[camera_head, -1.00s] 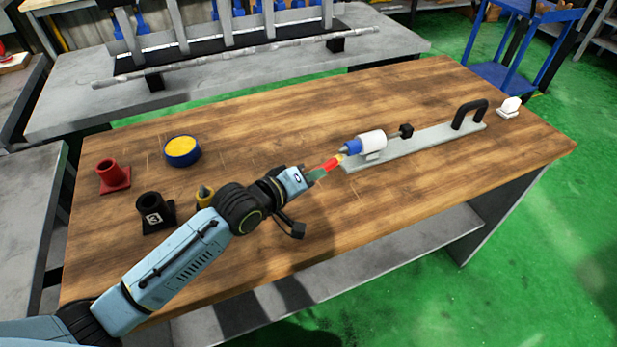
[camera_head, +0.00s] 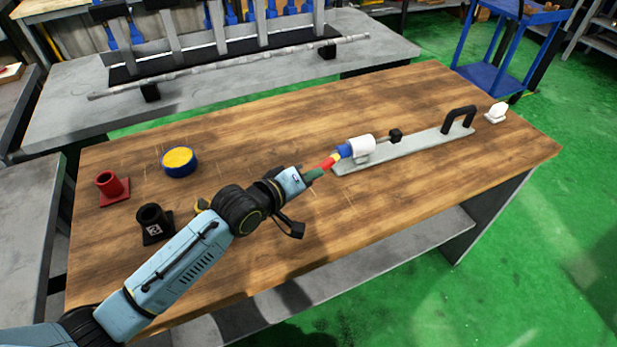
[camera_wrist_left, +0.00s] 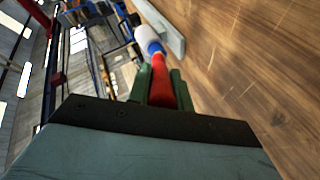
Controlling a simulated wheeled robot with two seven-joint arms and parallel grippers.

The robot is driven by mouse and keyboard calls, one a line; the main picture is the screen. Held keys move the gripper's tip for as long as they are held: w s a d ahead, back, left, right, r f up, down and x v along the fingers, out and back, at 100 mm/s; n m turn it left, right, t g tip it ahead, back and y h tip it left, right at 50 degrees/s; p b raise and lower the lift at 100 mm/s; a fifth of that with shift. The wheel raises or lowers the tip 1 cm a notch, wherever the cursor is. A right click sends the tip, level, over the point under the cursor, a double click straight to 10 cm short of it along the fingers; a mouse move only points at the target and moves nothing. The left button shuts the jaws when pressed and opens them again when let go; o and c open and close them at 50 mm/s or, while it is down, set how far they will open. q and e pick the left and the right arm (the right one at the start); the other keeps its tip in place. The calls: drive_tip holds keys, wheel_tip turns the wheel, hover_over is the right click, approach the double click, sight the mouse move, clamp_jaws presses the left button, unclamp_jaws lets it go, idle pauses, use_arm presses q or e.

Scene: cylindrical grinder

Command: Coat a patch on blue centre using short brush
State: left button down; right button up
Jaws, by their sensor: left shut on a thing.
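The blue centre (camera_head: 344,151) is the blue end piece beside a white cylinder (camera_head: 362,147) on a grey base plate (camera_head: 405,150). My left gripper (camera_head: 316,174) is shut on the red short brush (camera_head: 327,164), just left of the plate. In the left wrist view the red brush (camera_wrist_left: 162,85) stands between the green fingers and points at the blue centre (camera_wrist_left: 153,47). My right gripper is out of view.
A blue tub with yellow content (camera_head: 179,161), a red holder (camera_head: 113,188) and a black holder (camera_head: 153,222) stand on the left of the wooden table (camera_head: 260,130). A black handle (camera_head: 459,119) rises from the plate.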

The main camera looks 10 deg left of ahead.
use_arm(q)
drive_tip(key=shift+r+p, duration=0.6)
drive_tip(key=shift+r, duration=0.15)
drive_tip(key=shift+p, duration=0.4)
drive_tip(key=shift+d+f+b, duration=0.1)
drive_tip(key=shift+f+b, duration=1)
drive_tip(key=shift+f, duration=1.1)
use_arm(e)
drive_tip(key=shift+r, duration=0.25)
use_arm(q)
drive_tip(key=s+a+p, duration=0.1)
drive_tip(key=s+a, duration=0.1)
drive_tip(key=a, duration=0.1)
drive_tip(key=shift+s+a+r+p, duration=0.15)
drive_tip(key=shift+a+p, duration=0.1)
drive_tip(key=shift+p, duration=0.15)
drive_tip(key=shift+s+a, duration=0.55)
drive_tip(key=shift+a, duration=0.2)
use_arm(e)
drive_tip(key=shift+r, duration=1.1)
use_arm(q)
drive_tip(key=shift+a, duration=0.1)
